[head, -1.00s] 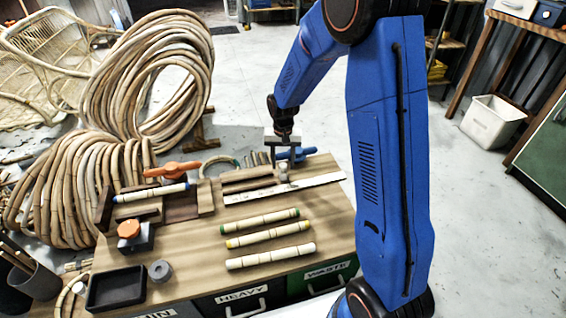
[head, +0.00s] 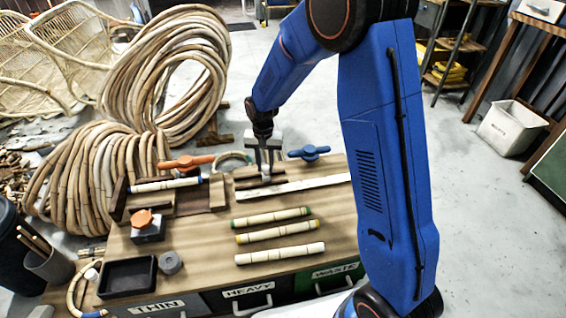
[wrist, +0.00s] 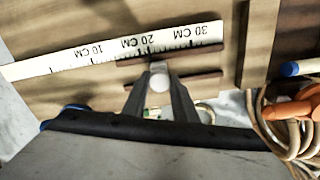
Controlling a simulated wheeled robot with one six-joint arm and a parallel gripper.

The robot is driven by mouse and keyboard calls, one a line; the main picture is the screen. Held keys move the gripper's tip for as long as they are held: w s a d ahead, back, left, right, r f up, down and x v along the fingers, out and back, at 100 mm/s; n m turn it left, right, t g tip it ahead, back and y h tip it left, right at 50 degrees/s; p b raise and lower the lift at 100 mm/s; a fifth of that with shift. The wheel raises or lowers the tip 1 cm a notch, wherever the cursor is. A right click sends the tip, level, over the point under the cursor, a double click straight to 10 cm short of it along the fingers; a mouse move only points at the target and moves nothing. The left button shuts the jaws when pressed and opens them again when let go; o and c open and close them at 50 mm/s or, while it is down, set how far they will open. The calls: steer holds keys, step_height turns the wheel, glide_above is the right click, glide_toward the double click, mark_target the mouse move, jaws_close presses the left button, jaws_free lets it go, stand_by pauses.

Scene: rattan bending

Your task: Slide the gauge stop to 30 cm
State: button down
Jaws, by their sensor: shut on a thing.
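The white ruler (wrist: 50,65) carries printed 10, 20 and 30 CM labels in the wrist view, with 30 CM (wrist: 192,33) near its right end. The stop's lower part is hidden there.
Several rattan pieces (head: 280,254) lie in front of the ruler. A wooden jig with an orange handle (head: 187,161) stands left, and a blue handle (head: 310,152) right. A black tray (head: 127,277) and grey ring (head: 170,263) sit at front left.

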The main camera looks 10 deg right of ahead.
steer(key=a, duration=0.8)
steer(key=shift+a, duration=0.15)
steer(key=c, duration=1.4)
jaws_free()
steer(key=shift+c, duration=0.2)
steer(key=shift+r, duration=0.15)
step_height(320, 180, up, 17)
steer(key=shift+r, duration=0.1)
